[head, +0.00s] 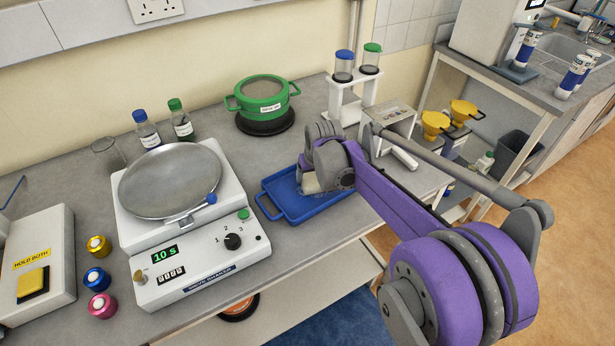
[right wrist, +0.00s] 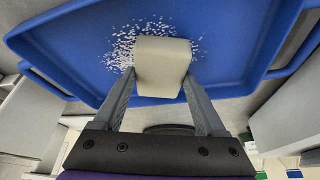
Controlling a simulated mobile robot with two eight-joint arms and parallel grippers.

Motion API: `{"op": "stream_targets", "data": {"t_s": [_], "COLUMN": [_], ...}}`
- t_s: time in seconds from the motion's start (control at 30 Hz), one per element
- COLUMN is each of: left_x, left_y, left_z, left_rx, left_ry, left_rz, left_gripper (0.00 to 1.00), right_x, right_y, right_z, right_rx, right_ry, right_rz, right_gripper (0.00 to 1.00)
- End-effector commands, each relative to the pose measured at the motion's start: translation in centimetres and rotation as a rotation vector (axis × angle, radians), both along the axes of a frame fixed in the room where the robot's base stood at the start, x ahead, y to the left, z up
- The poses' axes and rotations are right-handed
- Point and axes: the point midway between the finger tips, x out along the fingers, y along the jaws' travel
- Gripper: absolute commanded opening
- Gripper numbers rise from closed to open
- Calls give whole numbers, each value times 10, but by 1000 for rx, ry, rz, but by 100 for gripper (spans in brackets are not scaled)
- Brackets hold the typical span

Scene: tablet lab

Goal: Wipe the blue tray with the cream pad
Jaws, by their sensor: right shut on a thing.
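The blue tray (head: 284,208) lies on the grey bench in the middle of the head view, with a handle at its left end. In the right wrist view the tray (right wrist: 235,30) fills the upper part, and white grains (right wrist: 122,45) are scattered on it around the pad. My right gripper (right wrist: 162,85) is shut on the cream pad (right wrist: 162,62), which is over the tray among the grains. I cannot tell whether the pad touches the tray floor. In the head view the pad (head: 312,184) shows partly below my gripper. My left gripper is not in view.
A white shaker with a round metal pan (head: 170,180) stands left of the tray. A green pot (head: 263,97) sits behind it. A white rack (head: 352,97) with two capped tubes stands behind my right arm. The bench's front edge is close to the tray.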

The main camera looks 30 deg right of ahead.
Motion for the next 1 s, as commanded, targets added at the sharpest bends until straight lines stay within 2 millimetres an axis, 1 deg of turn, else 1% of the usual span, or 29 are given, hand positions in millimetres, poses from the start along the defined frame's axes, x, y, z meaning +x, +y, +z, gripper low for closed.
{"op": "stream_targets", "data": {"t_s": [0.03,0.1,0.37,0.6,0.73,0.87,1.0], "left_x": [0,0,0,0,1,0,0], "left_y": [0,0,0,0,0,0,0], "left_z": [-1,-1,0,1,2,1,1], "left_rx": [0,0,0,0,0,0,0], "left_ry": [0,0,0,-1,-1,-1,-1], "left_rz": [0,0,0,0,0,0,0], "left_gripper": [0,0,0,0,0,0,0], "right_x": [1,1,3,6,6,0,-11], "right_y": [-6,-10,-20,-40,-43,-44,-46], "right_z": [-1,-2,-2,0,0,1,2], "right_rx": [-1,0,-2,-1,-1,-1,-1], "right_ry": [1,1,1,1,1,2,1], "right_rz": [-4,-2,-3,-3,-2,-2,-2], "right_gripper": [29,29,29,29,29,29,29]}}
